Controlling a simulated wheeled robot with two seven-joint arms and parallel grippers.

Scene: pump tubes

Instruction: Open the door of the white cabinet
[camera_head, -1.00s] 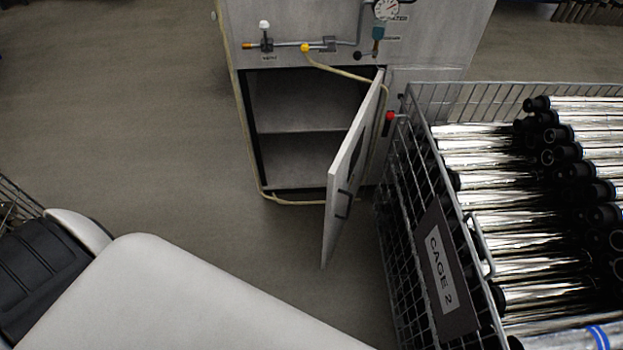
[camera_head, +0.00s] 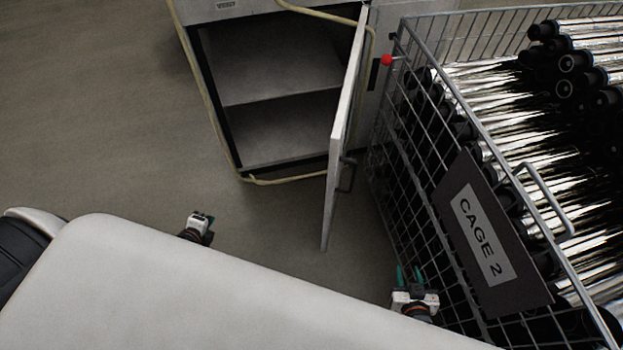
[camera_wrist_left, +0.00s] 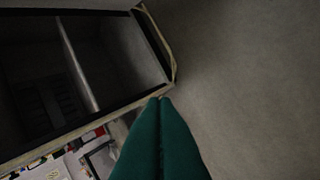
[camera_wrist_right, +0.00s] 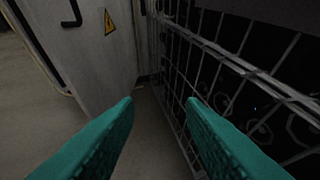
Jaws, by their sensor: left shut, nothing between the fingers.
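The white cabinet (camera_head: 290,165) stands at the top of the head view, with its dark shelved inside exposed. Its door (camera_head: 334,170) stands wide open, swung out toward me, with a dark handle (camera_head: 347,175) on its right face. My right gripper (camera_head: 409,274) is open and empty, below and right of the door, apart from it. The right wrist view shows the door's outer face (camera_wrist_right: 95,50) ahead of the spread green fingers. My left gripper (camera_head: 199,217) is left of the door, apart from it. In the left wrist view its fingers (camera_wrist_left: 160,100) are shut and empty, before the open compartment.
A wire cage (camera_head: 440,210) marked CAGE 2, full of shiny tubes, stands close right of the door and my right gripper. A yellow hose (camera_head: 262,182) runs along the cabinet's edge. The floor (camera_head: 110,130) left of the cabinet is clear.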

